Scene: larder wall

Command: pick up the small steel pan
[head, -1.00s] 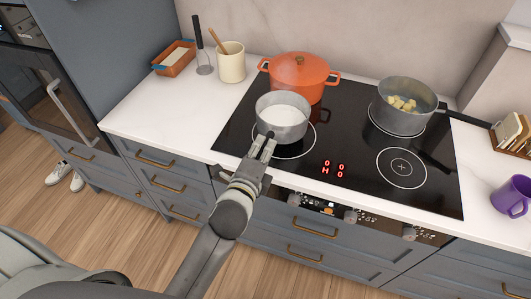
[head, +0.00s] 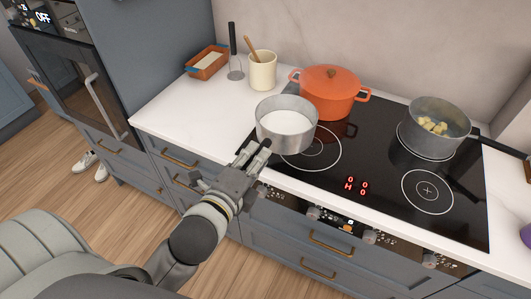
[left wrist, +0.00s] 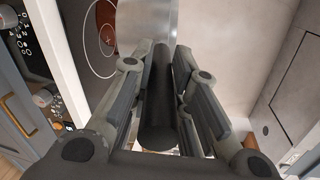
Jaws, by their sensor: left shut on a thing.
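The small steel pan (head: 286,130) holds a white liquid. In the head view it is held level above the front left of the hob, apart from its ring. My left gripper (head: 254,152) is shut on the pan's dark handle. In the left wrist view the black handle (left wrist: 158,105) lies between the two fingers, and part of the pan's steel side (left wrist: 148,22) shows beyond them. My right gripper is not in view.
An orange lidded pot (head: 331,92) stands behind the pan. A larger grey pan (head: 432,128) with yellowish chunks stands at the back right of the black hob (head: 375,205). A cream crock (head: 262,71) stands on the white worktop (head: 190,110). The front right ring is bare.

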